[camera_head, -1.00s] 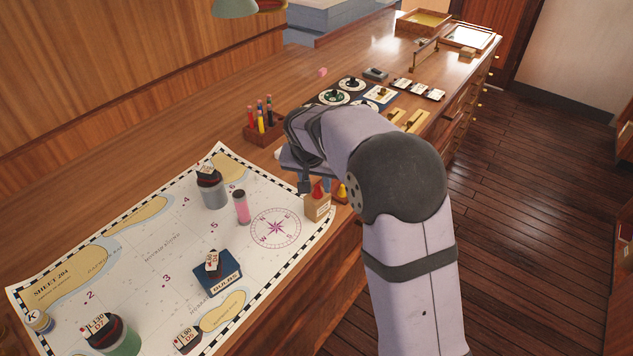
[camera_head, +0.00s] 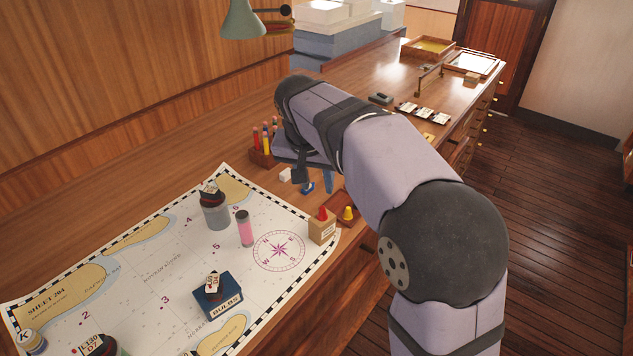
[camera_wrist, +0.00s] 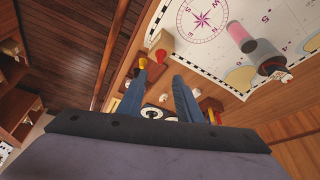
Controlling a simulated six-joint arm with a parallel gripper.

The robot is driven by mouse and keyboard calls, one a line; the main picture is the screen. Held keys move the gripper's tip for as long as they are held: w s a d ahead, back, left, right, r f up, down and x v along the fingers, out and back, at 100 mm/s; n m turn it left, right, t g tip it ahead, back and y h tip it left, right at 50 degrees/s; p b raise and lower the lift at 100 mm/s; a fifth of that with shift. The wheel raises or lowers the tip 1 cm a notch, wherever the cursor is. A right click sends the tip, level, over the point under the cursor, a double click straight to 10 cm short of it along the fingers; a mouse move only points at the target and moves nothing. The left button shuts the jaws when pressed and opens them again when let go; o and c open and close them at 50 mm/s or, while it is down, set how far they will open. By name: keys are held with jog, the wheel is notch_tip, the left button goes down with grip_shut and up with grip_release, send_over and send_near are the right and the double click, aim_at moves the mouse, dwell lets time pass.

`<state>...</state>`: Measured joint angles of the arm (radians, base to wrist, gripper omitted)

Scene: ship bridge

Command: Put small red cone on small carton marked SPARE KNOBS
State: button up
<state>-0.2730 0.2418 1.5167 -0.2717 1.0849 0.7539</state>
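The small red cone (camera_head: 323,214) stands upright on top of the small tan carton (camera_head: 325,232), at the chart's right edge. The carton's label is too small to read. The cone also shows in the wrist view (camera_wrist: 160,55), beyond my fingertips, with the carton (camera_wrist: 164,40) under it. My gripper (camera_head: 315,183) is above the counter behind the carton, apart from the cone. In the wrist view my two blue fingers (camera_wrist: 160,82) are spread, with nothing held between them.
A yellow cone (camera_head: 348,213) sits in a small brown tray (camera_head: 343,200) beside the carton. A pencil holder (camera_head: 262,159) and a white block (camera_head: 285,174) lie behind.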

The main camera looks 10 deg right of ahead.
jog(key=shift+s+r, duration=0.1)
jog(key=shift+r, duration=0.2)
jog(key=s+d+f+n+g+y, duration=0.1)
jog(key=s+d+f+n+g, duration=0.1)
jog(key=s+f, duration=0.7)
jog(key=s+d+f+n+g, duration=0.2)
jog(key=s+d+f, duration=0.3)
jog(key=s+f, duration=0.5)
jog(key=s, duration=0.7)
jog(key=shift+d+y, duration=0.15)
jog(key=shift+y, duration=0.25)
